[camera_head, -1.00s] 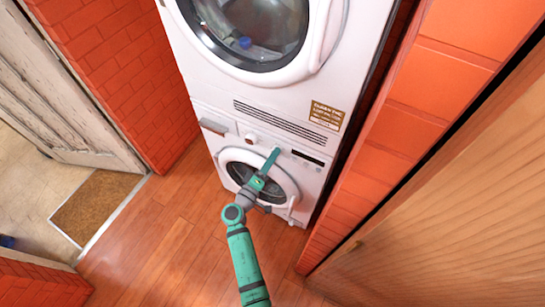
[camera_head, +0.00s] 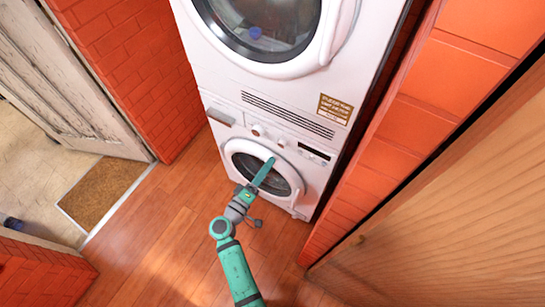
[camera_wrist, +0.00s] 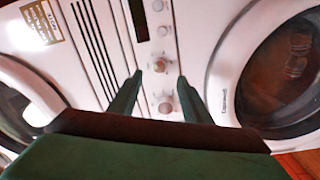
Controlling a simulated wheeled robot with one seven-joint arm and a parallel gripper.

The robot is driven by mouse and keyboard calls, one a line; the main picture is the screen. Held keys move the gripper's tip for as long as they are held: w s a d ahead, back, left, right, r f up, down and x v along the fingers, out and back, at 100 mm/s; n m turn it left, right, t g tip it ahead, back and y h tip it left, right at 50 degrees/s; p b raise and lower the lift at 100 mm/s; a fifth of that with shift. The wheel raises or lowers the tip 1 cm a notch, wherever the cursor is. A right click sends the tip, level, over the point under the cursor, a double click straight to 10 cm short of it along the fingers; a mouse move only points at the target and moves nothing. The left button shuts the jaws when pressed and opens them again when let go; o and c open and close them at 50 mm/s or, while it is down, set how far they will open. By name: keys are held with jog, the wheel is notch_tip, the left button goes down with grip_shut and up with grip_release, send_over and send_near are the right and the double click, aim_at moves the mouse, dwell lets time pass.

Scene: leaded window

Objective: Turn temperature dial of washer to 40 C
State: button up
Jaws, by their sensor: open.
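The lower white washer (camera_head: 228,137) has a control panel with two round dials, a left dial (camera_head: 257,130) and a right dial (camera_head: 281,142). I cannot read which one sets temperature. In the wrist view the dials show as an upper dial (camera_wrist: 160,65) and a lower dial (camera_wrist: 165,106), between the lines of my fingers. My gripper (camera_head: 268,163) is in front of the washer door, its tip just below the panel in the head view. In the wrist view my gripper (camera_wrist: 158,88) is open, with nothing held. No contact with a dial is visible. The dial markings are too small to read.
A second white machine (camera_head: 270,68) is stacked above. The washer's round door (camera_head: 235,147) is below the panel. A brick wall (camera_head: 385,150) and wooden surface (camera_head: 450,210) stand close on the right. Wooden floor (camera_head: 165,225) is clear on the left.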

jog(key=shift+v, duration=1.1)
jog(key=shift+a, duration=0.1)
jog(key=s+d+f+g+y, duration=0.3)
jog(key=s+f+y, duration=0.1)
jog(key=s+f, duration=0.5)
jog(key=s+f+m+g+y, duration=0.15)
jog(key=s+y, duration=0.25)
jog(key=s, duration=0.7)
jog(key=s+d+r+m+t, duration=0.1)
jog(key=s+r+m, duration=0.1)
jog(key=s+r, duration=0.2)
jog(key=s+r+m+t, duration=0.1)
jog(key=s+r, duration=0.3)
jog(key=r, duration=0.6)
jog(key=s+d+r+m+t+y, duration=0.1)
jog(key=s+r+m, duration=0.3)
jog(key=r, duration=0.3)
jog(key=shift+s+d+t, duration=0.35)
jog(key=shift+d, duration=0.05)
